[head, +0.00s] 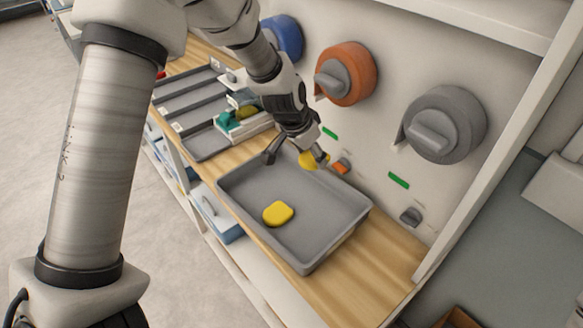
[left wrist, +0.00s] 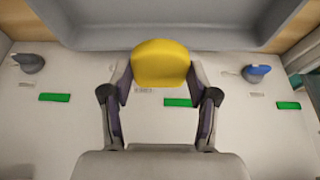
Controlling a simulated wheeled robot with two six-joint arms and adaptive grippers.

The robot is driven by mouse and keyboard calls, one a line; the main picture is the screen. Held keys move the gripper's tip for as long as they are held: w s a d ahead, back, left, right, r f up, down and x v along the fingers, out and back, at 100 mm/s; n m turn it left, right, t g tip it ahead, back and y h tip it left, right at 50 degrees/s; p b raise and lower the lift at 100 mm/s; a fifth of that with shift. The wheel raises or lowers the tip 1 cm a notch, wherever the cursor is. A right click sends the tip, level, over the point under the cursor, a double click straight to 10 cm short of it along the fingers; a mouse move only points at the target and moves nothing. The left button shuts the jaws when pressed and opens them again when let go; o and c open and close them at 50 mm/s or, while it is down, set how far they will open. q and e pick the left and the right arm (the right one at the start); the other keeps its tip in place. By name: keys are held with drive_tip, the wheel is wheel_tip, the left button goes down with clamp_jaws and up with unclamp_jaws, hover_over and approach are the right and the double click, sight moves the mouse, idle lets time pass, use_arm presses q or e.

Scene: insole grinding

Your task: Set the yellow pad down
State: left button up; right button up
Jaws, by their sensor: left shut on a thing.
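My left gripper (head: 297,156) is over the far side of the grey tray (head: 328,249) in the head view. It is shut on a yellow pad (head: 312,160), which shows partly behind the fingers there. In the left wrist view the pad (left wrist: 160,64) sits between the two fingertips of the left gripper (left wrist: 160,76), with the tray's grey wall (left wrist: 160,30) beyond it. A second yellow pad (head: 278,213) lies flat in the tray, apart from the gripper.
Blue (head: 287,37), orange (head: 346,73) and grey (head: 440,123) round machines stick out from the white wall panel behind the tray. Several grey trays (head: 186,97) stand to the left on the wooden bench (head: 374,276). Much of the tray floor is clear.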

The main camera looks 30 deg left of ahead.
use_arm(q)
drive_tip(key=p, duration=0.1)
drive_tip(key=s+a+p, duration=0.1)
drive_tip(key=shift+a+f+p, duration=0.15)
drive_tip(key=shift+f+p, duration=0.15)
drive_tip(key=shift+f, duration=0.05)
use_arm(e)
wheel_tip(320, 180, up, 4)
use_arm(q)
drive_tip(key=shift+s+f, duration=0.15)
drive_tip(key=shift+s, duration=0.05)
drive_tip(key=shift+s+d, duration=0.3)
drive_tip(key=shift+s, duration=0.15)
drive_tip(key=b, duration=0.7)
hover_over(305, 194)
drive_tip(key=s, duration=0.1)
drive_tip(key=f, duration=0.6)
drive_tip(key=shift+a+f, duration=0.25)
drive_tip(key=shift+f, duration=0.15)
wheel_tip(305, 194, down, 4)
drive_tip(key=b, duration=0.3)
drive_tip(key=shift+s+d+r, duration=0.1)
drive_tip(key=shift+s+r, duration=0.05)
drive_tip(key=shift+r, duration=0.15)
drive_tip(key=shift+f, duration=0.2)
drive_tip(key=o, duration=0.7)
drive_tip(key=shift+r, duration=0.1)
drive_tip(key=shift+o, duration=0.6)
use_arm(e)
wheel_tip(305, 194, down, 10)
